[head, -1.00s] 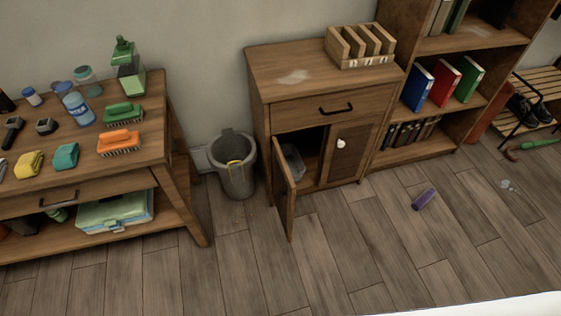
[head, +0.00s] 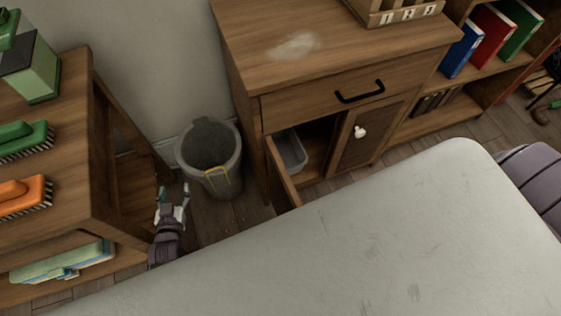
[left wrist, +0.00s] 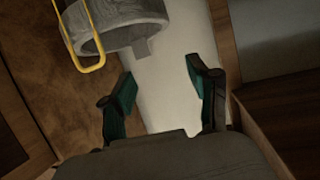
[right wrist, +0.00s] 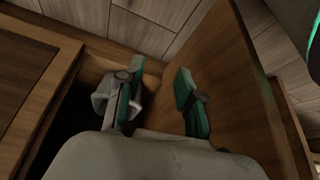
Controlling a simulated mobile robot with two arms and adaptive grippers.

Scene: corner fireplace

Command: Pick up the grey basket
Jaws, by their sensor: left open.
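A pale grey basket (head: 291,152) sits inside the cabinet behind its open door (head: 281,172). In the right wrist view the basket (right wrist: 103,98) is partly hidden by a finger of my right gripper (right wrist: 159,70). That gripper's fingers are apart, with the door on their right; I cannot tell whether a finger touches the basket. My right gripper is not visible in the head view. My left gripper (head: 172,194) is open and empty, just in front of a grey bin with a yellow handle (head: 210,160). The left wrist view also shows this bin (left wrist: 118,30) beyond the open fingers.
The cabinet (head: 320,75) stands between the bin and a bookshelf (head: 435,125). A wooden table (head: 75,170) with brushes is on the left. My own pale base fills the lower head view. Little floor shows between table, bin and cabinet.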

